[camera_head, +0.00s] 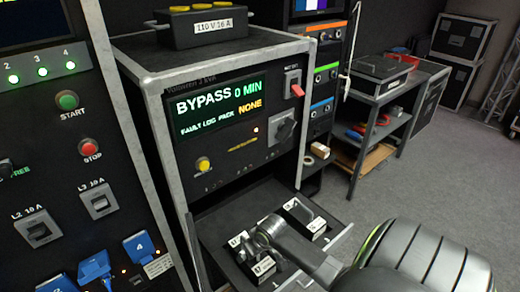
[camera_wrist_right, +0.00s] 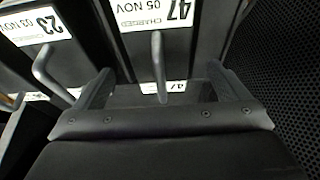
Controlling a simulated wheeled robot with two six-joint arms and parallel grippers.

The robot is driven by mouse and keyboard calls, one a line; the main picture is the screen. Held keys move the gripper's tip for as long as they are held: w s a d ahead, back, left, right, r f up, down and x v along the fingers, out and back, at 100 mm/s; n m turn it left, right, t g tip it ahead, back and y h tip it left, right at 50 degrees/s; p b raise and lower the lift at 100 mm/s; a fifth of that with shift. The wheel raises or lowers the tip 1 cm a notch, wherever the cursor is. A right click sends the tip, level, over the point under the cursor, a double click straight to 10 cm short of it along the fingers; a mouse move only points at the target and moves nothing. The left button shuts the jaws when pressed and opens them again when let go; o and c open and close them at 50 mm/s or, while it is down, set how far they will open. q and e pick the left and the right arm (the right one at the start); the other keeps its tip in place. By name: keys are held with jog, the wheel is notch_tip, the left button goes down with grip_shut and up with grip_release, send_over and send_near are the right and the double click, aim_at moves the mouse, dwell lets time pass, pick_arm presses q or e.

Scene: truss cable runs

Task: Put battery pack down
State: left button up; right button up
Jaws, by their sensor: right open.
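In the wrist view a dark battery pack labelled 47, 05 NOV (camera_wrist_right: 150,15) lies under my right gripper (camera_wrist_right: 162,90). Its grey bar handle (camera_wrist_right: 158,62) stands between the two spread fingers, which are apart from it on both sides. A second pack labelled 23, 03 NOV (camera_wrist_right: 30,28) lies beside it with its own handle (camera_wrist_right: 48,72). In the head view the packs sit in the open drawer (camera_head: 215,207) at the foot of the cabinet (camera_head: 225,130). My right wrist covers part of them. My left gripper is not in view.
The cabinet screen (camera_head: 222,107) reads BYPASS 0 MIN, PACK NONE. A dark box labelled 110 V 16 A (camera_head: 210,28) stands on top. A panel with blue plugs (camera_head: 95,266) is at left. A shelved cart (camera_head: 375,110) stands behind right, with open carpet (camera_head: 450,165) beyond.

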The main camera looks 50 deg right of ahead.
jog(key=p+v, duration=0.1)
jog(key=v, duration=0.7)
dwell(0.4)
